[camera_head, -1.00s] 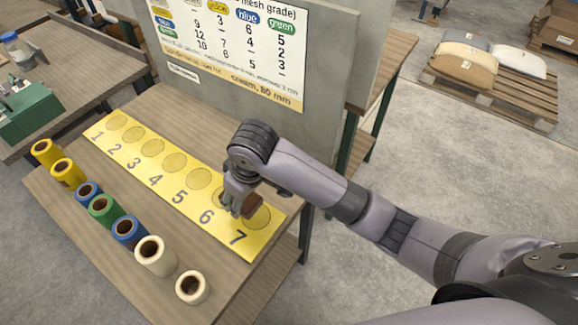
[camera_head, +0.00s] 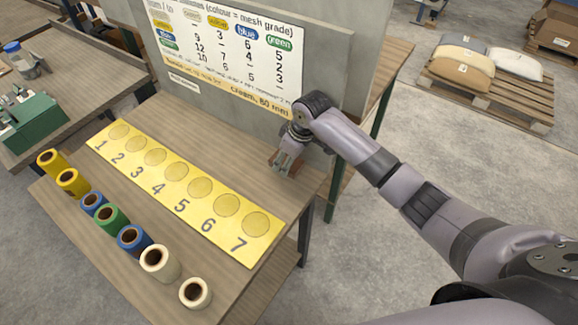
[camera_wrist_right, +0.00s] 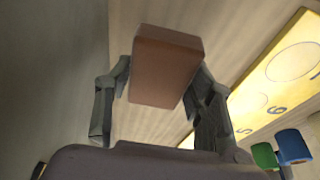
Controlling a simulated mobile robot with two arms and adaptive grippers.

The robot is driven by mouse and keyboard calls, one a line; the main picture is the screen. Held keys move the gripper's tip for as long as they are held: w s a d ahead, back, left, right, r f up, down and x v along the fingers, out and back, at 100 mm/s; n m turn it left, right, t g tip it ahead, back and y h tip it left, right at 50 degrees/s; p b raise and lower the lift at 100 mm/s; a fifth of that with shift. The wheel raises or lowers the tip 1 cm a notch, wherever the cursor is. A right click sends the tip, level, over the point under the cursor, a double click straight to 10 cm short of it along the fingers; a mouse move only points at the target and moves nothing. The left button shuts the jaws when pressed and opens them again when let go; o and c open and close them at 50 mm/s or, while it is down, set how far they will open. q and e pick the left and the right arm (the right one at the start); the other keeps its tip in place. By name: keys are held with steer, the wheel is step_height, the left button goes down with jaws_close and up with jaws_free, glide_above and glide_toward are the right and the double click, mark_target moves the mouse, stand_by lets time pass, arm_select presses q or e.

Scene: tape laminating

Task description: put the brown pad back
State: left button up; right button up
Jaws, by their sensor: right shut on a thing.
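My right gripper (camera_head: 287,165) is shut on the brown pad (camera_wrist_right: 166,65), near the back right of the wooden table, just in front of the grey upright board. In the right wrist view the pad is a reddish-brown block between the two fingers. In the head view only small parts of the pad show beside the fingers. I cannot tell whether the pad touches the tabletop. My left gripper is not in view.
A yellow strip (camera_head: 143,172) with circles numbered 1 to 7 lies on the table (camera_head: 90,255). Several tape rolls, including a green one (camera_head: 110,218) and a cream one (camera_head: 195,293), stand in a row along the front. The grey board (camera_head: 215,100) carries a chart. Bare wood surrounds the gripper.

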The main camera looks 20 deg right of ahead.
mark_target(298, 165)
step_height(298, 165, down, 3)
steer(key=shift+s+p, duration=0.1)
steer(key=shift+p, duration=0.2)
steer(key=shift+w+d+f, duration=0.15)
steer(key=shift+w+f, duration=0.05)
steer(key=shift+f, duration=0.45)
steer(key=shift+f, duration=0.15)
steer(key=o, duration=1)
steer(key=v, duration=1.2)
